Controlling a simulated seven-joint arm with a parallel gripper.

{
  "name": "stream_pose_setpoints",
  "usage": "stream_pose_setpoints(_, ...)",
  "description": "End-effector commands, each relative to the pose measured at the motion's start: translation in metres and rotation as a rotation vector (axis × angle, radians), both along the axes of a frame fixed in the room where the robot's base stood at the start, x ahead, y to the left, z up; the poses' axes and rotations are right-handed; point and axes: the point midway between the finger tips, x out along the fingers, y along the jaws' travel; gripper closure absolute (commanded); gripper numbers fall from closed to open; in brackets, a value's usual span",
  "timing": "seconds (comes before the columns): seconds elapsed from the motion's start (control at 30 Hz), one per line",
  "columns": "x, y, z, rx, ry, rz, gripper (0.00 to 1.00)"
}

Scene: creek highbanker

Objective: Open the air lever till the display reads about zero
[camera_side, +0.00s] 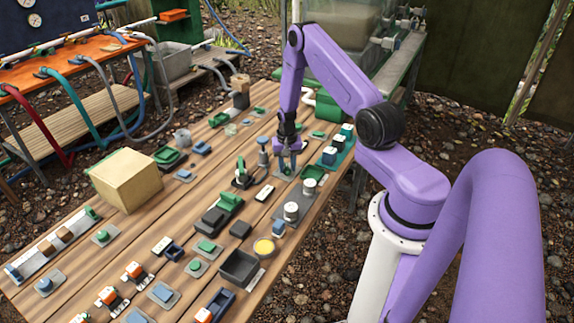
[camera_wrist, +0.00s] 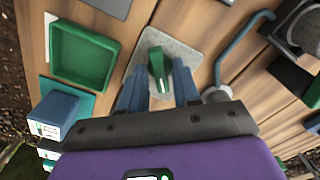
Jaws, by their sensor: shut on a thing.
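A green lever (camera_wrist: 158,68) stands on a pale grey plate (camera_wrist: 182,51) in the wrist view. My gripper (camera_wrist: 157,88) has its blue fingers on either side of the lever's lower end and is shut on it. In the side view my gripper (camera_side: 288,163) reaches down to the far right part of the wooden table, and its fingers largely hide the lever. I see no label that names the lever as the air lever. No display reading is legible in either view.
A green tray (camera_wrist: 84,54) and a blue box with a white face (camera_wrist: 54,114) lie left of the lever in the wrist view. The wooden table (camera_side: 150,232) holds many small fixtures and a large tan block (camera_side: 127,180).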

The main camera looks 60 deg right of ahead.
Motion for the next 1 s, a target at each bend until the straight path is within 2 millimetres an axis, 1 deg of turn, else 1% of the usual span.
stream_pose_setpoints(0.1, -0.0001, -0.0002, 0.0004, 0.000, 0.000, -0.104, 0.90)
stream_pose_setpoints(0.17, -0.0001, -0.0002, 0.0004, 0.000, 0.000, -0.133, 0.90)
stream_pose_setpoints(0.47, -0.0001, -0.0002, 0.0004, 0.000, 0.000, -0.149, 0.90)
stream_pose_setpoints(0.53, 0.0000, -0.0001, 0.0004, 0.000, 0.000, -0.179, 0.90)
stream_pose_setpoints(0.83, 0.0000, -0.0003, 0.0005, 0.000, 0.000, -0.530, 0.90)
stream_pose_setpoints(1.0, -0.0001, -0.0006, 0.0005, 0.000, 0.000, -0.654, 0.90)
